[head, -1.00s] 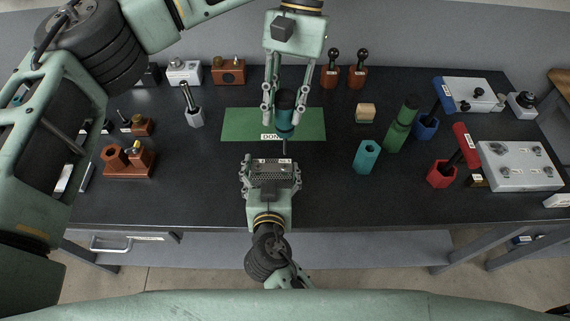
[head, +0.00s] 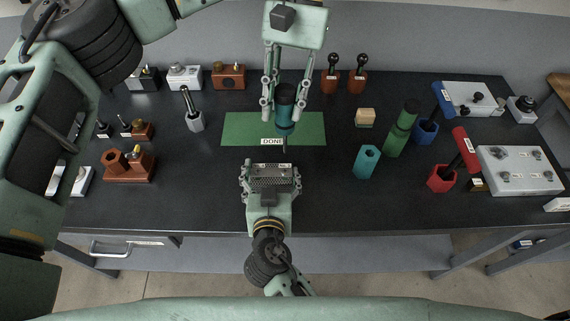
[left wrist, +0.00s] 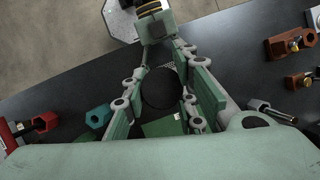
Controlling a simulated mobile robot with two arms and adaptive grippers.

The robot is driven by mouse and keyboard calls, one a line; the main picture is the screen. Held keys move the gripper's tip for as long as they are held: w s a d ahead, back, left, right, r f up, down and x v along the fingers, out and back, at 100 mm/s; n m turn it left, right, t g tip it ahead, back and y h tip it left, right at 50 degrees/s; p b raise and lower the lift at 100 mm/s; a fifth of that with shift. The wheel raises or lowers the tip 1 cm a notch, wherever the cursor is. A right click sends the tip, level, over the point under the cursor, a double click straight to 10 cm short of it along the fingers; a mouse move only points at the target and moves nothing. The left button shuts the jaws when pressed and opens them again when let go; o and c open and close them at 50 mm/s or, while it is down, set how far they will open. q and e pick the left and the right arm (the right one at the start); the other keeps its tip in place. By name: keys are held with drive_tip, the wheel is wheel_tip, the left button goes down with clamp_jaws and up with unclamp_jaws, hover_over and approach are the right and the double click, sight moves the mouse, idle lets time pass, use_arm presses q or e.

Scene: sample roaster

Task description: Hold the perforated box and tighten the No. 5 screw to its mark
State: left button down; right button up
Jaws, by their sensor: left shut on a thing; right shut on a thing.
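My left gripper (head: 285,112) is shut on a teal screwdriver (head: 285,125), which it holds upright with its thin bit pointing down. In the left wrist view the driver's dark round end (left wrist: 160,88) shows between the two fingers (left wrist: 161,100). My right gripper (head: 270,186) is shut on the perforated box (head: 270,172), a grey box with small holes and a white label. The bit ends just beyond the box's far edge in the head view; a gap shows between them. I cannot make out the No. 5 screw or its mark.
A green mat (head: 240,128) labelled DONE (head: 272,141) lies bare behind the box. An empty teal holder (head: 366,161) stands to the right, near green (head: 402,130), blue (head: 425,130) and red (head: 441,179) tool holders. Brown blocks (head: 130,165) stand at left.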

drive_tip(key=o, duration=1.5)
drive_tip(key=shift+a, duration=0.15)
use_arm(q)
drive_tip(key=shift+r, duration=0.15)
use_arm(e)
drive_tip(key=shift+w+f, duration=0.1)
drive_tip(key=shift+f, duration=0.1)
drive_tip(key=v, duration=1.2)
drive_tip(key=s+a+f+n+g+y, duration=0.1)
drive_tip(key=s+f+n+g+y, duration=0.1)
drive_tip(key=s+f+n, duration=0.3)
drive_tip(key=s+a+f+g+y, duration=0.1)
drive_tip(key=s+a+f+y, duration=0.1)
drive_tip(key=f, duration=0.4)
drive_tip(key=shift+s+d+f+n+g+h, duration=0.2)
drive_tip(key=shift+s+d+f+g, duration=0.55)
drive_tip(key=shift+f, duration=1.8)
drive_tip(key=shift+s+d+f+n+g+h, duration=0.1)
drive_tip(key=shift+s+d+f+n+g, duration=0.3)
drive_tip(key=shift+d+f, duration=1.45)
drive_tip(key=shift+s+d+f+n+g+h, duration=0.15)
drive_tip(key=shift+s+f+g, duration=0.4)
drive_tip(key=shift+f, duration=2.75)
drive_tip(key=shift+d, duration=0.1)
